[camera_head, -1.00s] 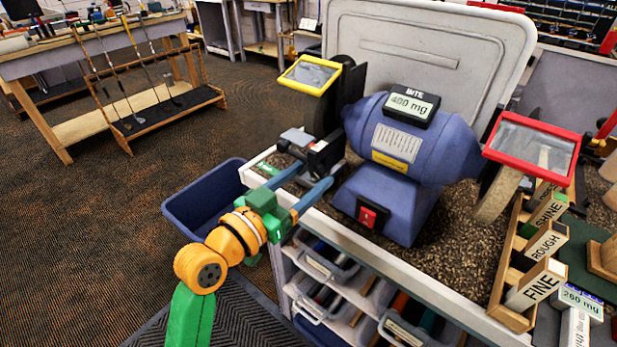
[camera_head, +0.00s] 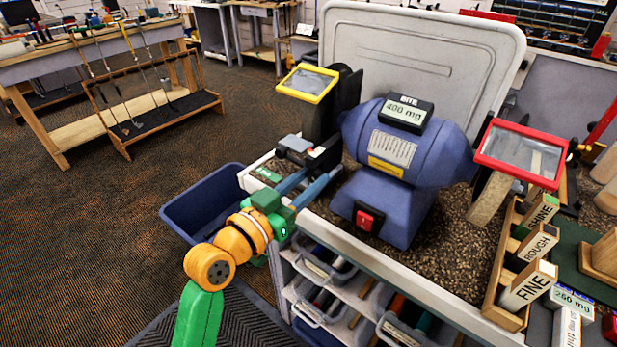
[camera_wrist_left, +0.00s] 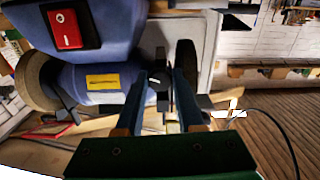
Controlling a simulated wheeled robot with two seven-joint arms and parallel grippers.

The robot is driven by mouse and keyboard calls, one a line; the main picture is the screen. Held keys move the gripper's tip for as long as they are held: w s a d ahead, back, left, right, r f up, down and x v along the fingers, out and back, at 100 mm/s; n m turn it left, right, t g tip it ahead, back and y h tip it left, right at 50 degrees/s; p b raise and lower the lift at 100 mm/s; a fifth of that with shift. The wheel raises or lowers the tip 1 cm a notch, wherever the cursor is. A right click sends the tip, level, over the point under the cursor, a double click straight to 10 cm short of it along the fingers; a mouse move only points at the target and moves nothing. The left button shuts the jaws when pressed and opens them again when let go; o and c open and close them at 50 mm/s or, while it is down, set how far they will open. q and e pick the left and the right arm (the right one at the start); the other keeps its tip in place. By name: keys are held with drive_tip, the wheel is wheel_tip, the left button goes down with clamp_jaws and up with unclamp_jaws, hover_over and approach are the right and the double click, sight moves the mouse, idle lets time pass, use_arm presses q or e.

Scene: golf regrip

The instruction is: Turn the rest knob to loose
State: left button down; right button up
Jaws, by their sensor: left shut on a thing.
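The bench grinder (camera_head: 405,145) stands on the cart, with its tool rest (camera_head: 300,148) at the left wheel. My left gripper (camera_head: 318,174) reaches in from the front left, its blue fingers at the rest. In the left wrist view, the dark rest knob (camera_wrist_left: 157,79) with a small white mark lies between the fingertips of my left gripper (camera_wrist_left: 161,72), which is shut on it. The head view hides the knob, and I cannot read its setting. My right gripper is not in view.
A red switch (camera_head: 367,218) is on the grinder's base. A blue bin (camera_head: 185,212) stands left of the cart. A wooden rack (camera_head: 513,265) with labelled blocks is at the right.

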use_arm(q)
drive_tip(key=n+p, duration=0.2)
drive_tip(key=shift+r+n, duration=0.15)
drive_tip(key=shift+n, duration=0.25)
drive_tip(key=shift+n+p, duration=1.15)
drive_tip(key=shift+n, duration=0.45)
drive_tip(key=c, duration=0.5)
unclamp_jaws()
drive_tip(key=shift+c, duration=0.2)
drive_tip(key=shift+s, duration=0.1)
drive_tip(key=b+v, duration=0.1)
drive_tip(key=v, duration=0.6)
